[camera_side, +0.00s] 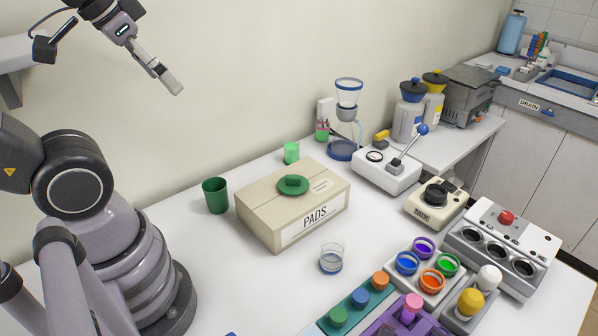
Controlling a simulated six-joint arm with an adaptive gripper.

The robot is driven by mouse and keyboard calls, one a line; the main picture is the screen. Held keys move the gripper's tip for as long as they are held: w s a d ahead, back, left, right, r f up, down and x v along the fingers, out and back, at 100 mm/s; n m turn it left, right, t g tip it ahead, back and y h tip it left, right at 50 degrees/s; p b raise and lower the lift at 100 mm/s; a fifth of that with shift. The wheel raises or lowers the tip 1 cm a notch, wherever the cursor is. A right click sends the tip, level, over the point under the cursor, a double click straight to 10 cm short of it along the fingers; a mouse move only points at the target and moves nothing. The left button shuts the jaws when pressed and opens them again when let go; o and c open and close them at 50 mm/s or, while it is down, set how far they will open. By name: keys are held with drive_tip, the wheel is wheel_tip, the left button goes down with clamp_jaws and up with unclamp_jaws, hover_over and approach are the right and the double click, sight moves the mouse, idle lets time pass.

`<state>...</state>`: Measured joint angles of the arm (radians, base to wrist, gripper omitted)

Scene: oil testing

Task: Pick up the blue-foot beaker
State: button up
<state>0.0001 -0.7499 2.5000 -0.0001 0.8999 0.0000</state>
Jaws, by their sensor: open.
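The blue-foot beaker (331,258) is a small clear glass with a blue base. It stands upright on the white table, in front of the PADS box and left of the colored cups. My gripper (170,82) is high at the upper left, well away from the beaker and above the table. Its fingers point down and to the right, and nothing shows between them.
The cardboard PADS box (262,215) with a green knob stands behind the beaker. A green cup (216,195) is left of it. A tray of colored cups (428,286) and a rack of stoppers (358,298) are close on the right and front. Bare table lies left of the beaker.

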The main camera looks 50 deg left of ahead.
drive_tip(key=w+d+f+n+t+h, duration=0.1)
drive_tip(key=w+d+f+n, duration=0.1)
drive_tip(key=w+d+f, duration=0.55)
drive_tip(key=w+d+f+n+t+h, duration=0.15)
drive_tip(key=w+d+f, duration=0.35)
drive_tip(key=w+d, duration=0.55)
drive_tip(key=s+f+t+y, duration=0.2)
drive_tip(key=f+y, duration=0.2)
drive_tip(key=f, duration=0.3)
drive_tip(key=s+f+t+y, duration=0.2)
drive_tip(key=f+t+y, duration=0.15)
drive_tip(key=f, duration=0.45)
drive_tip(key=g, duration=0.1)
approach(336, 244)
drive_tip(key=shift+w+r+n, duration=0.15)
drive_tip(key=shift+r+n, duration=0.15)
drive_tip(key=shift+n, duration=0.15)
drive_tip(key=shift+w+a+f, duration=0.35)
drive_tip(key=shift+w+f, duration=0.3)
drive_tip(key=shift+w, duration=0.15)
drive_tip(key=shift+x, duration=2.85)
drive_tip(key=c, duration=1.3)
